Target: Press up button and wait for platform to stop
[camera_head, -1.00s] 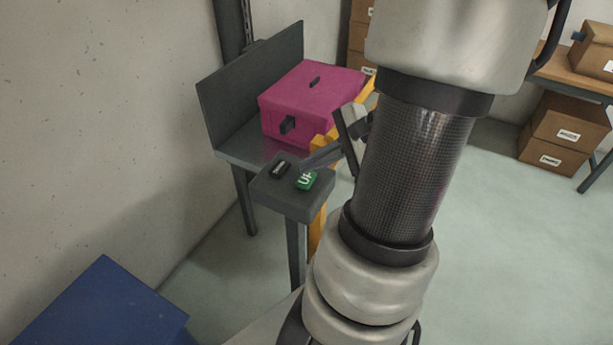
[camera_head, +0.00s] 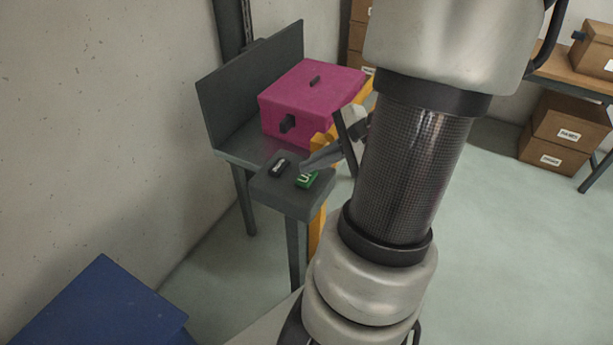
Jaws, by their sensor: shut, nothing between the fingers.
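The green up button (camera_head: 309,180) sits on a grey control box (camera_head: 296,205) at the front of the platform. A black button (camera_head: 278,166) is beside it on the left. My gripper (camera_head: 305,166) is shut and empty, with its tip over the green button and covering part of its label. I cannot tell whether the tip touches the button. The grey platform (camera_head: 235,155) carries a pink box (camera_head: 305,92) with dark handles.
A dark upright panel (camera_head: 250,85) stands behind the platform, by the wall. A yellow post (camera_head: 317,230) is beside the control box. A blue surface (camera_head: 105,310) is at lower left. Cardboard boxes (camera_head: 565,130) are at right.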

